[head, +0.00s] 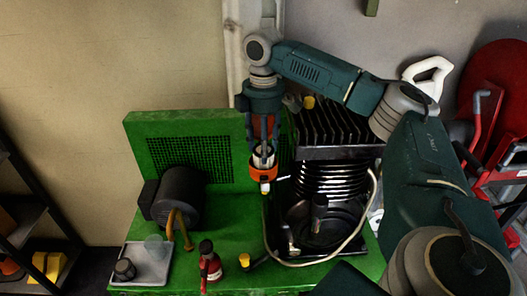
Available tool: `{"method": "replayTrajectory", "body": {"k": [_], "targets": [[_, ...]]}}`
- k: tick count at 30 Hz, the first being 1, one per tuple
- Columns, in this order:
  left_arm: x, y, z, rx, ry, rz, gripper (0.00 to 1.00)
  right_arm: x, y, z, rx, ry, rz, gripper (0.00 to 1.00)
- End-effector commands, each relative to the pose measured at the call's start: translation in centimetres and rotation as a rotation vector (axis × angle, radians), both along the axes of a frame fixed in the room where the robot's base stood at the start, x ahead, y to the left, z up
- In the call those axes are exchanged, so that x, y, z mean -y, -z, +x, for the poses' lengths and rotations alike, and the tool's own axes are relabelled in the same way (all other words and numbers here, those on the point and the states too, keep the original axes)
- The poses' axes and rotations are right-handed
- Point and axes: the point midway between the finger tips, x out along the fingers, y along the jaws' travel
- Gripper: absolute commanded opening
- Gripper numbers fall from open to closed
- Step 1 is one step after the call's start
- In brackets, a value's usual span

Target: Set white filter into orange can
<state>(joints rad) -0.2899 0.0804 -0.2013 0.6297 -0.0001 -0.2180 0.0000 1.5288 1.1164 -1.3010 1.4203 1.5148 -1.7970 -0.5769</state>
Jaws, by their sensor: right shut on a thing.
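My right gripper (263,166) points straight down over the green bench, in front of the green panel. It is shut on a small white piece, which looks like the white filter (263,160); the fingers partly cover it. An orange band (262,174) shows at the fingertips, with a small pale tip below it. I cannot tell whether this band is the orange can or part of the gripper, and no other orange can is clear. My left gripper is not in view.
A green bench (190,272) carries a dark motor (180,196), a grey tray (146,264) with small items, and a red bottle (210,266). A black finned machine (335,130) with a pale hose (355,238) stands right of the gripper.

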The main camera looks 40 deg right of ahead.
Motion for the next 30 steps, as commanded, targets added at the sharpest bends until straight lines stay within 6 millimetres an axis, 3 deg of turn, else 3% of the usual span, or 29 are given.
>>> {"method": "replayTrajectory", "body": {"k": [6, 16, 17, 19, 30], "targets": [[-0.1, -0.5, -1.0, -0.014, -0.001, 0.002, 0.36, 0.0, 2.3, 0.0, -0.001, 0.000, 0.000, 0.20], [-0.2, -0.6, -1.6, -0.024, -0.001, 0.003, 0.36, 0.0, 2.5, 0.0, -0.001, 0.000, 0.000, 0.19], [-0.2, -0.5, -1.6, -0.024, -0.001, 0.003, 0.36, 0.0, 2.5, 0.0, 0.000, 0.000, 0.000, 0.51], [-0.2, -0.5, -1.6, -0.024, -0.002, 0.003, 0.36, 0.0, 2.5, 0.0, 0.000, 0.000, 0.000, 0.64], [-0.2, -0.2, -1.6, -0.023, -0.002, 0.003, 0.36, 0.0, 2.1, 0.1, 0.001, 0.000, 0.000, 0.64]]}}
